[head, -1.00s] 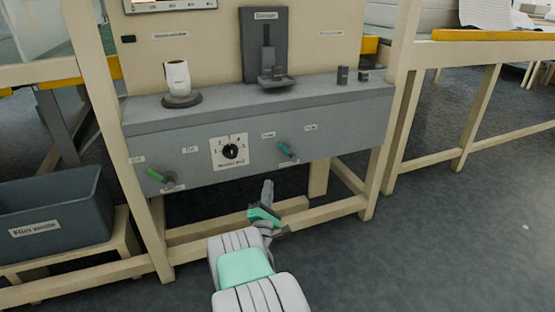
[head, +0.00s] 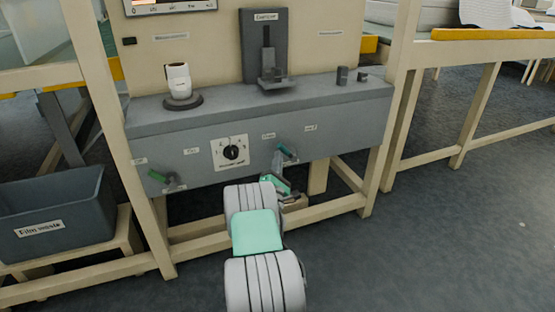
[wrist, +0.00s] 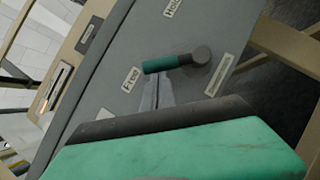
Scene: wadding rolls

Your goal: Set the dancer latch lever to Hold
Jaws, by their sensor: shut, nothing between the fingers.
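The dancer latch lever has a teal grip on a dark round pivot. It sits on the right part of the grey panel front in the head view (head: 287,151) and mid-frame in the wrist view (wrist: 165,64). Its grip points toward the Free label (wrist: 131,80). The Hold label (wrist: 172,8) is apart from the grip, near the wrist view's top edge. My gripper is shut and empty, its thin grey fingers (wrist: 152,92) just below the grip in the wrist view. I cannot tell whether they touch it. In the head view my gripper (head: 280,172) is just below the lever, partly hidden by my arm.
Left on the same panel are a dial (head: 231,152) and a green-gripped lever (head: 160,176). A white cup-like roll (head: 178,80) and a dark bracket (head: 266,60) stand on the ledge above. A film waste bin (head: 55,205) is at left.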

